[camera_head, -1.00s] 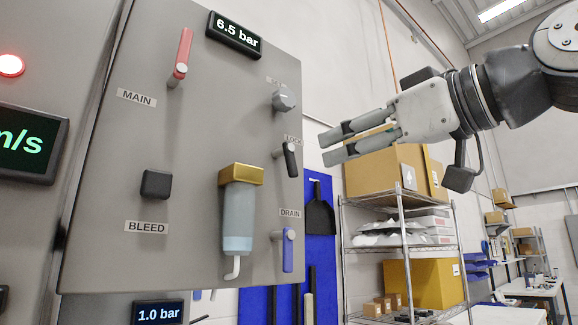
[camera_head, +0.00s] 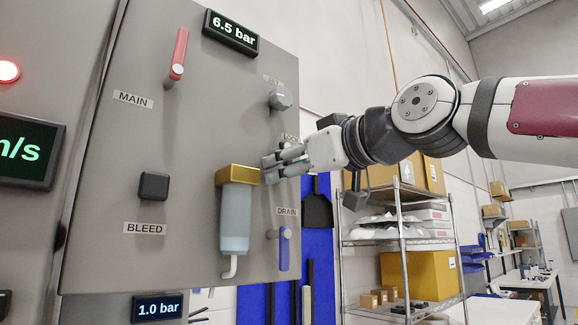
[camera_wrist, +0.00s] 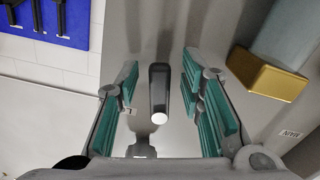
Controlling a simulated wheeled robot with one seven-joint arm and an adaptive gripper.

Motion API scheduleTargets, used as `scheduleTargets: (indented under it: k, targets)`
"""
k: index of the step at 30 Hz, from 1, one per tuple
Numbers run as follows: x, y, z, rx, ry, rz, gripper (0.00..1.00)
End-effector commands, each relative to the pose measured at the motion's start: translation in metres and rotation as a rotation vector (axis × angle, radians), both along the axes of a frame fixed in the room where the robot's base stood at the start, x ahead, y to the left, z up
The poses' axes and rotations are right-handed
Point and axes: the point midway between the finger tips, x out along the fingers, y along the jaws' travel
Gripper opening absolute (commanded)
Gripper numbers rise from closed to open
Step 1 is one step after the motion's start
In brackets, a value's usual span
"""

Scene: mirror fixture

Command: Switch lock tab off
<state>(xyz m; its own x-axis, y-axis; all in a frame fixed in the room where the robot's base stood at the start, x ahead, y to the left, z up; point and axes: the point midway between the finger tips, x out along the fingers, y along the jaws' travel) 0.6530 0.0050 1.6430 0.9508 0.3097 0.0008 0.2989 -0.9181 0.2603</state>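The lock tab (camera_wrist: 159,88) is a dark lever with a white round end, seen in the wrist view between my two fingers, with a gap on each side. In the head view it is hidden behind my gripper (camera_head: 268,168), which is at the panel's right side just below the partly covered LOCK label (camera_head: 290,139). My gripper is open and holds nothing. In the wrist view its teal-padded fingers (camera_wrist: 162,95) stand left and right of the tab.
The filter bowl with a brass cap (camera_head: 238,176) is close left of my fingers. The grey knob (camera_head: 280,100) is above and the blue drain lever (camera_head: 283,250) below. A red main lever (camera_head: 177,54) and black bleed knob (camera_head: 153,186) are farther left. Shelving (camera_head: 403,255) stands behind at right.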

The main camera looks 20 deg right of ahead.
Motion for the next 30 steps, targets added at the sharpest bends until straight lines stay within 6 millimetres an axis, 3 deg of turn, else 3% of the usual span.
scheduleTargets:
  k: [2, 7, 14, 24, 30]
  targets:
    - [-0.0001, -0.0001, -0.0001, 0.0, 0.0, 0.0, 0.35]
    - [-0.0002, 0.0, -0.0001, 0.0, 0.0, 0.0, 0.0]
    - [0.0, 0.0003, -0.001, 0.022, 0.008, -0.001, 0.0]
    - [-0.002, 0.008, -0.0024, 0.259, 0.086, -0.001, 0.0]
    - [-0.0027, 0.0087, -0.0017, 0.267, 0.089, 0.001, 0.0]
